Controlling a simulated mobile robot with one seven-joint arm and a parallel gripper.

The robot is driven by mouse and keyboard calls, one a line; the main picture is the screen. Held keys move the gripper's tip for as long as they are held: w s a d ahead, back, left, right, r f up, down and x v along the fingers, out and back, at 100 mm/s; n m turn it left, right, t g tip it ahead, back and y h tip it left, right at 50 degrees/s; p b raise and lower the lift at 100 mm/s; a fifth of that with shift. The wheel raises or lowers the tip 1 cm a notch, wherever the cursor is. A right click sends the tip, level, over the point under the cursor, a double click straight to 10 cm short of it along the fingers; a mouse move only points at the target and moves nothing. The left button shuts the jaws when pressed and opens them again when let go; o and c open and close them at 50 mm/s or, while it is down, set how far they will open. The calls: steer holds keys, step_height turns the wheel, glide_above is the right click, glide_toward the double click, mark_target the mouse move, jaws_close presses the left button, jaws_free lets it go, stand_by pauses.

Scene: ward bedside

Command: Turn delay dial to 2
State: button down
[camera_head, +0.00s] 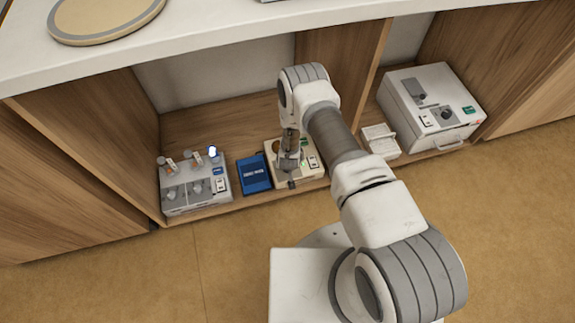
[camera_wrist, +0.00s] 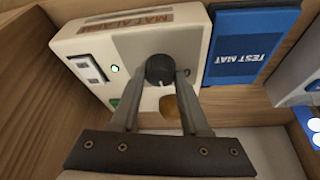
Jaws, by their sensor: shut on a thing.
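The cream mat alarm box (camera_wrist: 90,48) has a round dark dial (camera_wrist: 160,69) with a pale pointer mark on its grey face. The printed "MAT ALARM" label is upside down in the wrist view. My gripper (camera_wrist: 161,76) has one finger on each side of the dial and is shut on it. In the head view the alarm box (camera_head: 314,172) stands in the low shelf, and my gripper (camera_head: 288,160) comes down onto it from above. The dial is hidden there. Any numbers around it are too small or covered to read.
A blue test mat pack (camera_head: 254,174) lies beside the alarm box, with a grey unit (camera_head: 195,186) with several knobs left of it. A white machine (camera_head: 432,105) and a small white tray (camera_head: 380,140) stand right of a wooden divider. The white counter (camera_head: 215,35) overhangs the shelf.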

steer(key=shift+m, duration=0.3)
steer(key=shift+c, duration=1.9)
jaws_free()
